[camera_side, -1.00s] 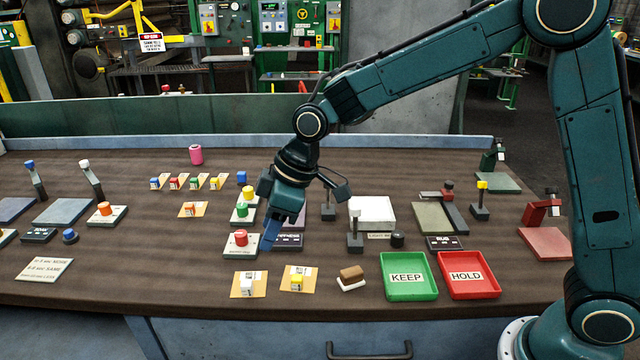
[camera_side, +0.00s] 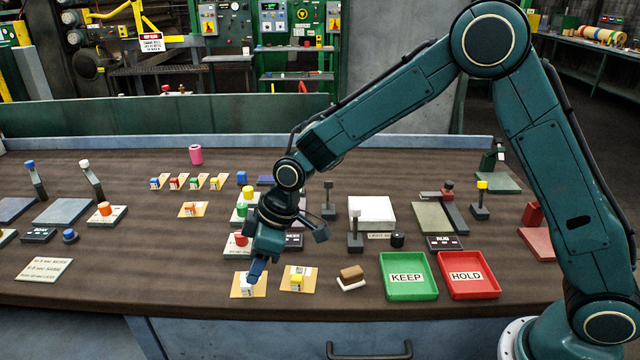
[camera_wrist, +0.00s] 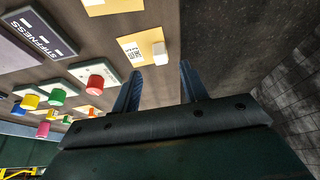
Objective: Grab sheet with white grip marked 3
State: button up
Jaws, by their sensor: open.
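An orange-tan sheet (camera_side: 237,291) with a white grip (camera_side: 246,288) lies near the front of the table, left of centre. In the wrist view the sheet (camera_wrist: 122,50) carries a printed white label, and its white grip (camera_wrist: 158,48) stands just beyond the fingertips, between their lines. I cannot read a 3 on it. My gripper (camera_wrist: 160,68) is open and empty. In the side view my gripper (camera_side: 257,270) is low over this sheet and partly hides it.
A block with a red knob (camera_side: 241,240) stands close behind my gripper. A brown-and-white block (camera_side: 351,275), the green KEEP tray (camera_side: 409,295) and the red HOLD tray (camera_side: 470,291) lie to the right.

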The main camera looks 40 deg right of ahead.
jog(key=shift+f, duration=0.15)
jog(key=shift+x, duration=2.45)
jog(key=shift+s, duration=0.1)
grip_shut()
